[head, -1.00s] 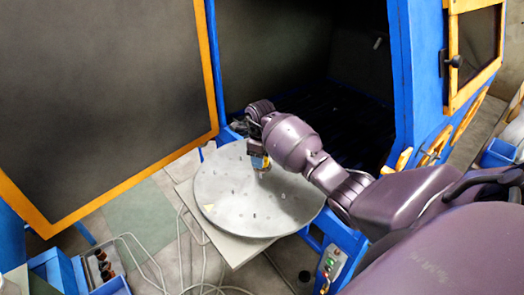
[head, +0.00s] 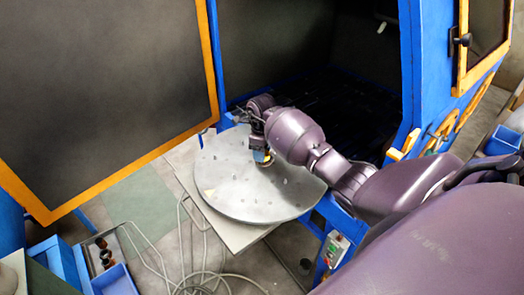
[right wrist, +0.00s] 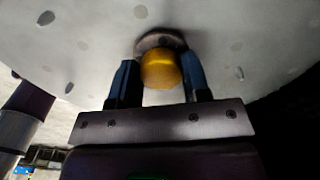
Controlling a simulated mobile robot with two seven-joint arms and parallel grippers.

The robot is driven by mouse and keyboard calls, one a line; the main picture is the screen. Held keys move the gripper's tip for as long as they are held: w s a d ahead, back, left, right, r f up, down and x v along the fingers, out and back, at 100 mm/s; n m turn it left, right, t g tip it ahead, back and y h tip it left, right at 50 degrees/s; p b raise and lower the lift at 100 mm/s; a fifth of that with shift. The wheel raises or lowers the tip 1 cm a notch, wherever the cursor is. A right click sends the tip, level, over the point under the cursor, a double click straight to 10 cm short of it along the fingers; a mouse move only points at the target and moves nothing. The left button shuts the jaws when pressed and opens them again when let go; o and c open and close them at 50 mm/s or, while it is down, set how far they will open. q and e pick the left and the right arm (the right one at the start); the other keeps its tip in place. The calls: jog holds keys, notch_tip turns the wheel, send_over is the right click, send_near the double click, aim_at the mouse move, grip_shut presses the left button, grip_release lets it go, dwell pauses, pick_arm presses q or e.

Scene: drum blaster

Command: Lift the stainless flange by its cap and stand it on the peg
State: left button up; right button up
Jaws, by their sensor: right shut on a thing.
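My right gripper (head: 262,157) is over the far part of the round grey turntable plate (head: 250,205). In the right wrist view its two dark blue fingers (right wrist: 161,78) are on either side of a golden rounded cap (right wrist: 161,70), shut on it. The grey rim of the stainless flange (right wrist: 158,41) shows just behind the cap, against the plate; I cannot tell whether it touches the plate. Which peg is meant is unclear. My left gripper is not in view.
A large dark door with an orange frame (head: 120,172) stands open at the left. The blue cabinet (head: 425,75) opens behind the plate. A control box (head: 334,250) with buttons is at the front right. Cables (head: 190,260) lie on the floor.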

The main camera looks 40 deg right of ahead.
jog(key=shift+w+a+f+b, duration=0.1)
jog(key=shift+w+f+b, duration=0.1)
jog(key=shift+f+b, duration=0.3)
dwell(0.4)
jog(key=o, duration=1.2)
jog(key=shift+o, duration=0.2)
jog(key=shift+r, duration=0.1)
notch_tip(320, 180, up, 3)
jog(key=p, duration=0.2)
jog(key=shift+r+p, duration=0.15)
jog(key=shift+p, duration=0.2)
notch_tip(320, 180, up, 3)
jog(key=shift+f+p, duration=0.15)
jog(key=shift+p, duration=0.85)
jog(key=shift+r, duration=2.95)
